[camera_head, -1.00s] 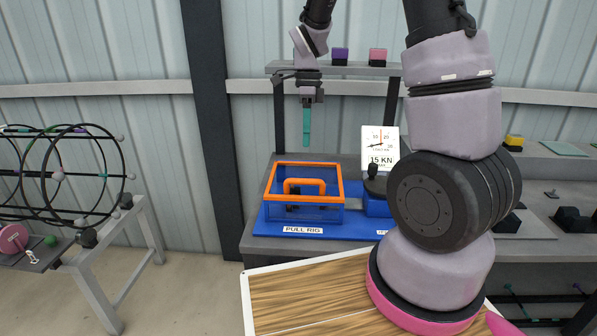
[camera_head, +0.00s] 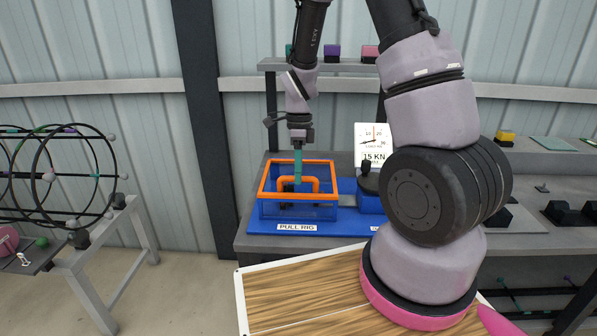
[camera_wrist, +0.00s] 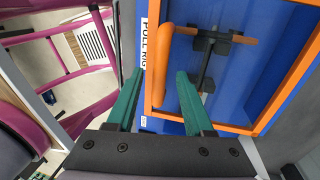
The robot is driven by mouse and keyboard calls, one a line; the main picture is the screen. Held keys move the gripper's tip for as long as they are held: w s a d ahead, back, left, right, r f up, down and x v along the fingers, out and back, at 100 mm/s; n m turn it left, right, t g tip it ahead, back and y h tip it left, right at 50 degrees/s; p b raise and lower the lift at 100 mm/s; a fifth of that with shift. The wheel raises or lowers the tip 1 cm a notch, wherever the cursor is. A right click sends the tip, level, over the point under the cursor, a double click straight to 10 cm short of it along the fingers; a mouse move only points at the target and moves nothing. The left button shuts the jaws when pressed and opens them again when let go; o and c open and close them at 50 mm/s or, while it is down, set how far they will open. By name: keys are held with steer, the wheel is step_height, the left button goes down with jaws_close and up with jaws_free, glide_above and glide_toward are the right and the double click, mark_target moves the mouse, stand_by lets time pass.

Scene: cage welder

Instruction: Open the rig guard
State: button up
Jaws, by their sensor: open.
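Nothing is held. Whether the fingers touch the handle I cannot tell.
A gauge sign reading 15 KN (camera_head: 374,148) stands right of the guard, behind a black knob (camera_head: 367,167). A shelf (camera_head: 335,66) with coloured blocks is behind. A wooden board (camera_head: 300,290) lies in front. A ring cage (camera_head: 70,175) stands at left.

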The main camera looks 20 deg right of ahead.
jaws_close()
stand_by(1.4)
